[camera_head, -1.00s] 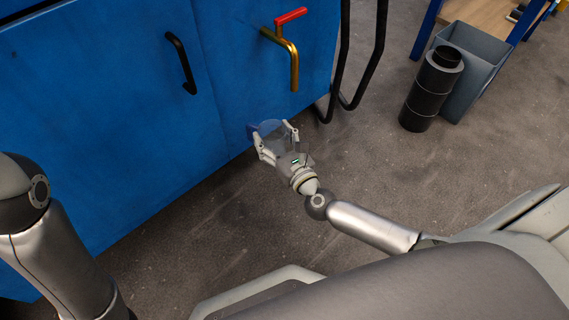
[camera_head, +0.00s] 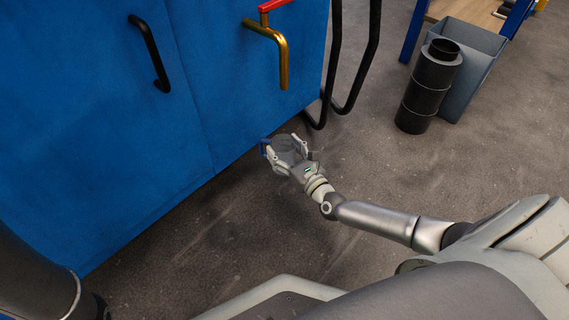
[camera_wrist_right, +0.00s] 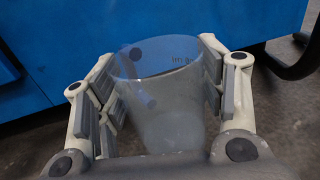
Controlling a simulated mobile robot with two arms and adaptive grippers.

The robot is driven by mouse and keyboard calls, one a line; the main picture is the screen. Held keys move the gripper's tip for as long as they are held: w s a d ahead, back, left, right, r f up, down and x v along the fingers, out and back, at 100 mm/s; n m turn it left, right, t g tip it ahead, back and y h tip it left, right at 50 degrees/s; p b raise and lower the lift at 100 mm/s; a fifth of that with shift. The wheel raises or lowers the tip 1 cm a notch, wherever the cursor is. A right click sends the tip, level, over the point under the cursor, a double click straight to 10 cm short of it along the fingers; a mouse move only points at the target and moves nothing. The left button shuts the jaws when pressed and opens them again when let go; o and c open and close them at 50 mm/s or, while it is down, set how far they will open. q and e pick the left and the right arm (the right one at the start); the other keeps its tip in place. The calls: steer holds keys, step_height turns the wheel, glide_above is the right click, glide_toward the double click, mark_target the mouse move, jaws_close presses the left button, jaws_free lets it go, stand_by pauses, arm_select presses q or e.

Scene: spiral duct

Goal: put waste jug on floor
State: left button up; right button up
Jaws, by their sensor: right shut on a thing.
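The waste jug (camera_head: 287,148) is a clear, see-through cup with a blue handle, low in front of the blue cabinet. My right gripper (camera_head: 287,154) is shut on it, with a finger on each side. In the right wrist view the jug (camera_wrist_right: 165,100) stands between the two finger pads of the gripper (camera_wrist_right: 160,95), its open rim facing up and its blue handle on the far side. Its base is hidden, so I cannot tell whether it touches the floor (camera_head: 230,230). My left gripper is not in view; only part of my left arm shows at the lower left.
The blue cabinet (camera_head: 90,110) stands just behind the jug, with a black handle (camera_head: 150,55) and a brass tap (camera_head: 282,60) with a red lever. Black hoses (camera_head: 330,80) hang right of it. A black duct piece (camera_head: 428,85) and a grey bin (camera_head: 470,70) stand at upper right. Floor between is clear.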

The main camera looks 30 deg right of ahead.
mark_target(290, 164)
steer(key=shift+f+b, duration=1.45)
steer(key=shift+f, duration=0.45)
steer(key=shift+r, duration=0.1)
steer(key=o, duration=1)
